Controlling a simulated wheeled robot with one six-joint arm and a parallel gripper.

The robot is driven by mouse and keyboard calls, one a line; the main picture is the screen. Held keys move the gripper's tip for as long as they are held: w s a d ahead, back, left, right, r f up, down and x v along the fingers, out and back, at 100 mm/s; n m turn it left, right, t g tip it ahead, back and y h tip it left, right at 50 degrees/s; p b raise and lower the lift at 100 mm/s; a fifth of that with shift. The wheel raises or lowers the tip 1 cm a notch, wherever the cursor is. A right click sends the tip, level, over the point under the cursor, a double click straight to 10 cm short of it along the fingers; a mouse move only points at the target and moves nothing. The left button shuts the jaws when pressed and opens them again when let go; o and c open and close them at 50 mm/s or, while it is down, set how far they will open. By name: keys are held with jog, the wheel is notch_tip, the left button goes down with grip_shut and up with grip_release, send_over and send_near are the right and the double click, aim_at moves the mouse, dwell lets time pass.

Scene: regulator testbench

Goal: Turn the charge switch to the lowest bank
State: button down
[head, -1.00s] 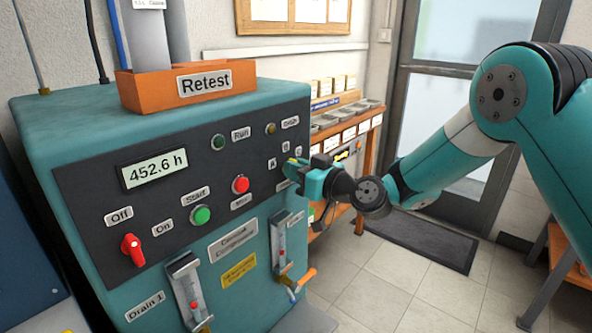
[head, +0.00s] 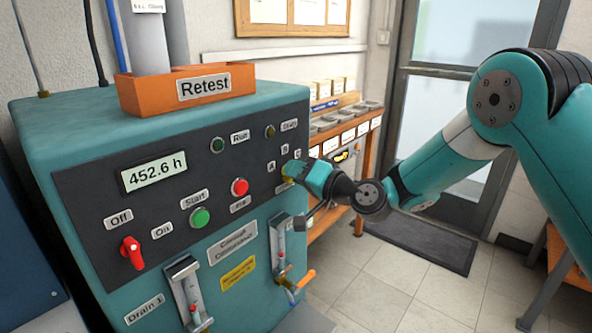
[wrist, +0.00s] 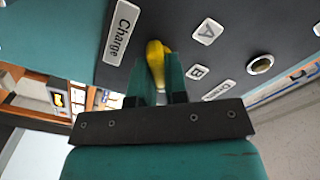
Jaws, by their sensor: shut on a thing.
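The charge switch is a yellow handle (wrist: 155,57) on the dark panel, beside the "Charge" label (wrist: 122,32). My gripper (wrist: 157,88) is shut on this handle, with one finger on each side of it in the wrist view. Labels "A" (wrist: 207,31) and "B" (wrist: 197,72) sit to the right of the handle there, with a third label (wrist: 218,90) below, hard to read. In the head view my gripper (head: 290,172) is at the panel's right end and hides most of the switch. I cannot tell which mark the handle points to.
The same panel (head: 160,212) carries a red Off/On switch (head: 132,252), a green button (head: 200,217) and a red button (head: 239,187). An orange "Retest" tray (head: 150,97) stands on top of the machine. A shelf (head: 340,125) stands behind my gripper.

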jog(key=shift+m, duration=0.8)
jog(key=c, duration=1.1)
grip_release()
jog(key=shift+c, duration=0.2)
jog(key=shift+d, duration=0.15)
jog(key=b+v, duration=0.5)
jog(key=v, duration=1.2)
